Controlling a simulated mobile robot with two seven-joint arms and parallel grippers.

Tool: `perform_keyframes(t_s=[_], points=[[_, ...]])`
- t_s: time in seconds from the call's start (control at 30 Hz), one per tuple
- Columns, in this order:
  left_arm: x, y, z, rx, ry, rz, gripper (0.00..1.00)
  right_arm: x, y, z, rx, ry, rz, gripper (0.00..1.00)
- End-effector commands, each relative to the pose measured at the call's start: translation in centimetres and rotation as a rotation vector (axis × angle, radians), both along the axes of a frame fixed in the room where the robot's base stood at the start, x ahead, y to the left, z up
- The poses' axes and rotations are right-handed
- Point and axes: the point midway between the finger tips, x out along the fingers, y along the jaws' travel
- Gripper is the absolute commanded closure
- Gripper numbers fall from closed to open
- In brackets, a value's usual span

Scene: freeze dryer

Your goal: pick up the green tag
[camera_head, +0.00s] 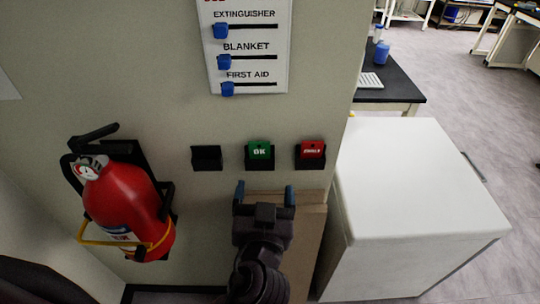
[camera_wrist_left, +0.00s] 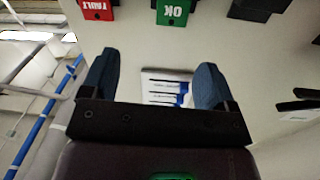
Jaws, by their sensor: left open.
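The green tag (camera_head: 259,150), marked OK, sits in a black wall holder (camera_head: 259,166) between an empty black holder and a red tag. It also shows at the top of the left wrist view (camera_wrist_left: 173,12). My left gripper (camera_head: 264,190) is open and empty, just below the green tag in the head view, with blue fingertips apart. Its fingers (camera_wrist_left: 155,82) also show in the left wrist view, clear of the tag. My right gripper is not in view.
The red tag (camera_head: 312,149) hangs right of the green one. The empty holder (camera_head: 206,158) is to its left. A fire extinguisher (camera_head: 128,205) hangs at left. A slider board (camera_head: 247,48) is above. A white cabinet (camera_head: 415,185) stands at right.

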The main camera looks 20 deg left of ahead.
Motion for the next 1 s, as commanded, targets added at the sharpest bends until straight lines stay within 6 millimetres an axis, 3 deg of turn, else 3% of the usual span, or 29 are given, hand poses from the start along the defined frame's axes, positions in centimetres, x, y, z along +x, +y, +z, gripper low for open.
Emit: perform_keyframes(t_s=[0.27, 0.53, 0.87, 1.0], points=[[0.3, 1.1, 0.2, -0.111, -0.037, 0.056, 0.19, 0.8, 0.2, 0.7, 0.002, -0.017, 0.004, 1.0], [3.8, 2.1, 0.3, -0.11, -0.038, 0.054, 0.19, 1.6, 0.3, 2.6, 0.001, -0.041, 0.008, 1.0], [5.9, 2.8, 0.1, -0.11, -0.035, 0.054, 0.19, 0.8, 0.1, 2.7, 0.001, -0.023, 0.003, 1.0], [7.7, 3.5, 0.1, -0.107, -0.037, 0.052, 0.19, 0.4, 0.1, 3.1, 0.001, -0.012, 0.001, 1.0]])
